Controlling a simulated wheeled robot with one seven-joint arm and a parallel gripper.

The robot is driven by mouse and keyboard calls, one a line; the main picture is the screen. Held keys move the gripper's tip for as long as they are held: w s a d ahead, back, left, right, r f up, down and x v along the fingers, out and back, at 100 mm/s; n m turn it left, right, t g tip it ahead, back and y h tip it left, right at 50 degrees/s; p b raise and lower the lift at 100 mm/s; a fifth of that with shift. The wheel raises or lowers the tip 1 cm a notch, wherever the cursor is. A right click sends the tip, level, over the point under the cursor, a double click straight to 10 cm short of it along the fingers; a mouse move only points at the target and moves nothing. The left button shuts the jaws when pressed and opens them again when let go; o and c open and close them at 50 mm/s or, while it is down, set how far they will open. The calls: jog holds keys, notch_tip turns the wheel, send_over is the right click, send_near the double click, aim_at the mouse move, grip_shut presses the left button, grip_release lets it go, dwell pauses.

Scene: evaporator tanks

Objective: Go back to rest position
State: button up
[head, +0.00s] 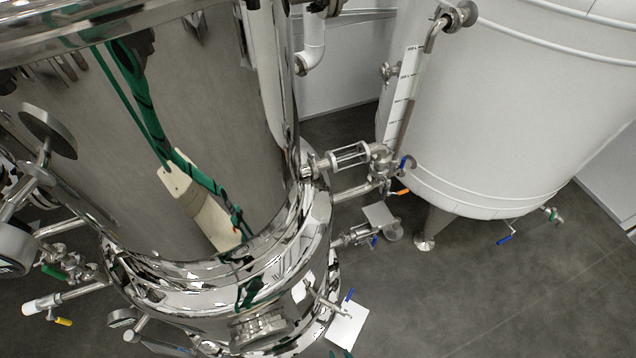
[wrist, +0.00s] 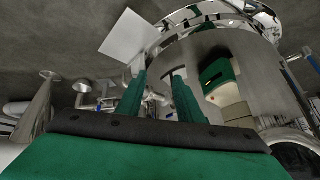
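My gripper (wrist: 159,78) shows in the wrist view as two green fingers standing apart on a dark bar, with background visible between them. It is open and I see nothing held in it. In the head view only a small green bit (head: 340,353), likely my gripper, shows at the bottom edge, below a white square plate (head: 346,326). A white plate (wrist: 130,37) also shows in the wrist view, up and left of the fingers. The polished steel tank (head: 200,110) fills the left of the head view and carries a green and white reflection of my arm.
A large white tank (head: 510,100) stands at the right on metal legs. Pipes and valves with blue (head: 404,163) and orange (head: 398,192) handles stick out between the tanks. Gauges and valves crowd the left edge. The grey floor (head: 480,300) at lower right is clear.

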jog(key=s+r+t+h, duration=0.2)
jog(key=s+r+h, duration=0.2)
jog(key=r, duration=1.1)
jog(key=a+r+t, duration=0.2)
jog(key=r, duration=0.9)
jog(key=w+a+r+t+y, duration=0.1)
jog(key=a+r+t, duration=0.1)
jog(key=r, duration=0.9)
jog(key=a+r+t, duration=0.2)
jog(key=a+r, duration=0.1)
jog(key=r, duration=0.8)
jog(key=shift+w+a+r+m+t+y, duration=0.25)
jog(key=shift+w+a+m+t+y, duration=0.05)
jog(key=shift+a+m, duration=0.1)
jog(key=shift+w, duration=0.1)
